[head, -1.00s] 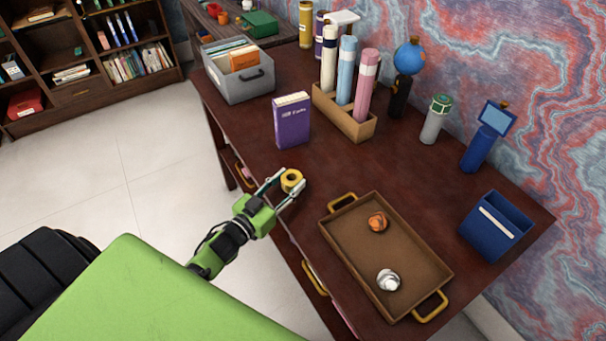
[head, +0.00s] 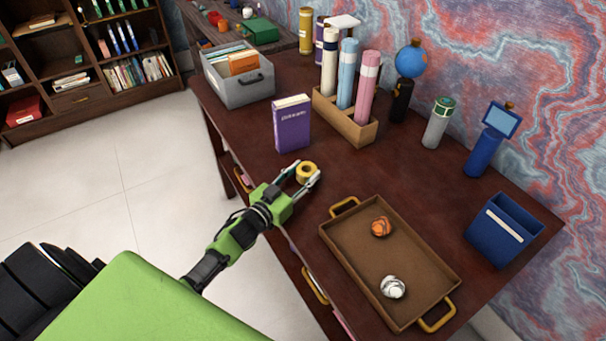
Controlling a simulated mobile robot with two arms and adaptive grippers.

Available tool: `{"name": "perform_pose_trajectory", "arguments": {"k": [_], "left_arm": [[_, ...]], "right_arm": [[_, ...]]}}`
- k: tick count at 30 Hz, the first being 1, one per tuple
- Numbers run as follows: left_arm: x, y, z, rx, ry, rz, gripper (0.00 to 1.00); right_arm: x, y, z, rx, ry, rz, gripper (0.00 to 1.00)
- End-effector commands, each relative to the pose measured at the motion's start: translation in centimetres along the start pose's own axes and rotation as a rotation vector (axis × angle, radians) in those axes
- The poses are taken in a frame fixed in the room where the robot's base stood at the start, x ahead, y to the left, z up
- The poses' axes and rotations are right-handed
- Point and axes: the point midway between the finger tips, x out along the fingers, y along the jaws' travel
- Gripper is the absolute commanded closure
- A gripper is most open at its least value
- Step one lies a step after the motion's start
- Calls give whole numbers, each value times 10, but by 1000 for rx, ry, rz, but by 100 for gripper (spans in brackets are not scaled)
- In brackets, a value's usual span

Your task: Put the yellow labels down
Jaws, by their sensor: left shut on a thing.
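The yellow labels are a small yellow roll (head: 307,171) in the head view, over the front part of the dark red desk (head: 290,190). My left gripper (head: 305,176) is shut on the roll, with one finger on each side of it. I cannot tell whether the roll touches the desk top. My right gripper is not in view.
A brown tray (head: 355,250) with an orange ball (head: 381,227) and a silver-white ball (head: 392,287) lies right of the gripper. A purple book (head: 292,125) stands behind it. A wooden holder (head: 345,120) with rolled tubes and a blue bin (head: 500,235) stand farther back. Bare desk lies between.

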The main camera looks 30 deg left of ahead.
Motion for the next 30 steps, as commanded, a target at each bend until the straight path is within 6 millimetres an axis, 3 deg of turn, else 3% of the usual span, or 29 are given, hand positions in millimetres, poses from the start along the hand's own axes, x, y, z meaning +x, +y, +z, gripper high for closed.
{"name": "perform_pose_trajectory", "arguments": {"k": [1, 2, 3, 17, 23, 30], "left_arm": [[0, 0, 3, -1, 0, 0, 83], [0, 0, 2, -1, 0, 0, 57], [0, 0, 2, 0, 0, 0, 46], [0, 0, 5, 2, 0, 0, 45], [-29, 0, 7, 1, -4, 2, 45], [-77, 1, 9, -1, -4, 1, 45]], "right_arm": [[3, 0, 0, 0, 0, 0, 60], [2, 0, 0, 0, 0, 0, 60], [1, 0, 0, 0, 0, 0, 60], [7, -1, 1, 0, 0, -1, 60], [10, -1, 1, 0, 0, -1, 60], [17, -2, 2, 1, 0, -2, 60]]}}
